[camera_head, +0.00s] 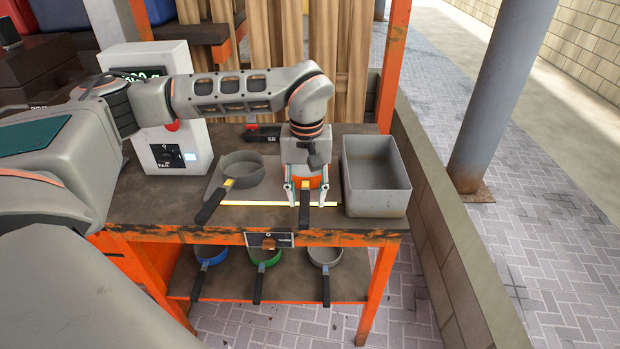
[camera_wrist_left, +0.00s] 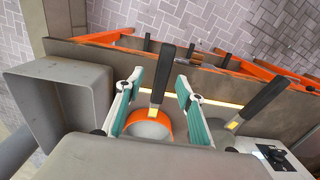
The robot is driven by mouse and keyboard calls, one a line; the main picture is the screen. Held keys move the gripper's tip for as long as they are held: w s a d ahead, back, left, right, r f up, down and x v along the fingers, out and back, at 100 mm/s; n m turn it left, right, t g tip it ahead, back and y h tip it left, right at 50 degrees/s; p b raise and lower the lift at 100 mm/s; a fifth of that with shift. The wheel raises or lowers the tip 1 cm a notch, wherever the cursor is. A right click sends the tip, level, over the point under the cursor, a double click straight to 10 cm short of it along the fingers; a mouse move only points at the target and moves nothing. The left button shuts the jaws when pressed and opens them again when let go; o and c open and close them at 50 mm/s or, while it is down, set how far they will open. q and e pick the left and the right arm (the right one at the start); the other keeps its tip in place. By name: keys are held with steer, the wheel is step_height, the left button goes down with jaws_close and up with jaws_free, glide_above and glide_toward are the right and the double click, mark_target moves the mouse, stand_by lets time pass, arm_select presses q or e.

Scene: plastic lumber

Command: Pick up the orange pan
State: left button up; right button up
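The orange pan (camera_wrist_left: 149,126) sits on the bench top, mostly hidden under my left gripper (camera_head: 306,202) in the head view. Its black handle (camera_head: 304,208) points toward the front edge of the bench. In the wrist view my left gripper (camera_wrist_left: 160,88) is open, with one teal-padded finger on each side of the handle (camera_wrist_left: 162,72). I see a gap between the fingers and the handle, so they do not grip it. My right gripper is not in view.
A grey pan (camera_head: 243,170) stands left of the orange pan. A deep grey bin (camera_head: 376,207) stands close on its right. A white control box (camera_head: 152,146) is at the left. Blue, green and grey pans lie on the lower shelf (camera_head: 230,286).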

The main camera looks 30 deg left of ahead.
mark_target(304, 210)
arm_select(q)
steer(key=shift+s+f, duration=0.2)
steer(key=shift+f, duration=0.25)
steer(key=f, duration=0.4)
steer(key=shift+s+a+f, duration=0.1)
steer(key=shift+a, duration=0.15)
steer(key=shift+f, duration=0.5)
steer(key=shift+r, duration=0.1)
jaws_close()
